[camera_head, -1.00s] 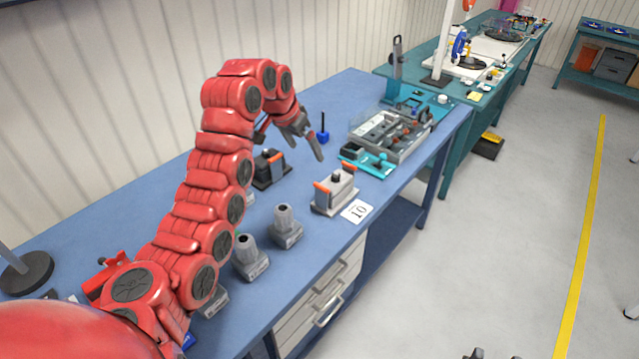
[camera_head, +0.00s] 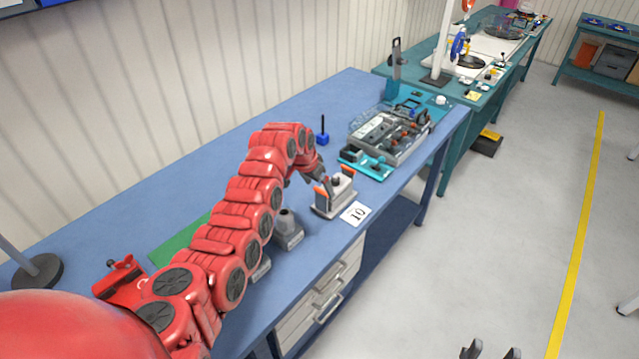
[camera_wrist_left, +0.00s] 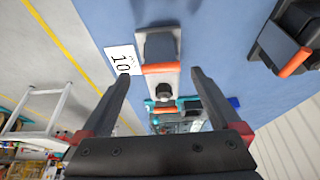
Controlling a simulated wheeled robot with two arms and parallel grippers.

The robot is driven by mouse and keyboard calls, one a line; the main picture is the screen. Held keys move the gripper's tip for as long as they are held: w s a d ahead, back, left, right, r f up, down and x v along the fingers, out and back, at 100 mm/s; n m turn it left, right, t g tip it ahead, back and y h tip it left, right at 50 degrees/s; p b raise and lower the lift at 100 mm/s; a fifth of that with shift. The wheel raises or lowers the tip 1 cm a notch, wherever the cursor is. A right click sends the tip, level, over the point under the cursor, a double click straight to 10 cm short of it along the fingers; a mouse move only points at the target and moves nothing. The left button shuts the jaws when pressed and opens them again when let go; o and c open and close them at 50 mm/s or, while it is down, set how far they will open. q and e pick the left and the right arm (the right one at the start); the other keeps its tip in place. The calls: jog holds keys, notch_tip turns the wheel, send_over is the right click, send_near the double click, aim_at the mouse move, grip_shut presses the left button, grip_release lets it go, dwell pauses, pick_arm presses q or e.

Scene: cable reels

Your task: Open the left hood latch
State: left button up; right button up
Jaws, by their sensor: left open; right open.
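The grey connector hood (camera_head: 335,200) stands on the blue bench beside a card marked 10. My left gripper (camera_head: 317,181) is open close to the left end of the hood. In the left wrist view its two fingers (camera_wrist_left: 160,75) are spread, with the hood (camera_wrist_left: 162,46) and its nearer orange latch (camera_wrist_left: 160,68) between them. I cannot tell whether they touch. My right gripper (camera_head: 490,352) is open and empty at the bottom edge, away from the bench.
The card (camera_head: 355,212) lies by the bench edge. A grey post-like part (camera_head: 287,228) stands near my arm. A second dark hood with an orange latch (camera_wrist_left: 295,63) shows in the wrist view. A teal tray (camera_head: 369,163) lies beyond the hood.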

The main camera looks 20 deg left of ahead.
pick_arm(q)
jog(key=shift+x, duration=0.95)
jog(key=shift+a, duration=0.1)
grip_shut()
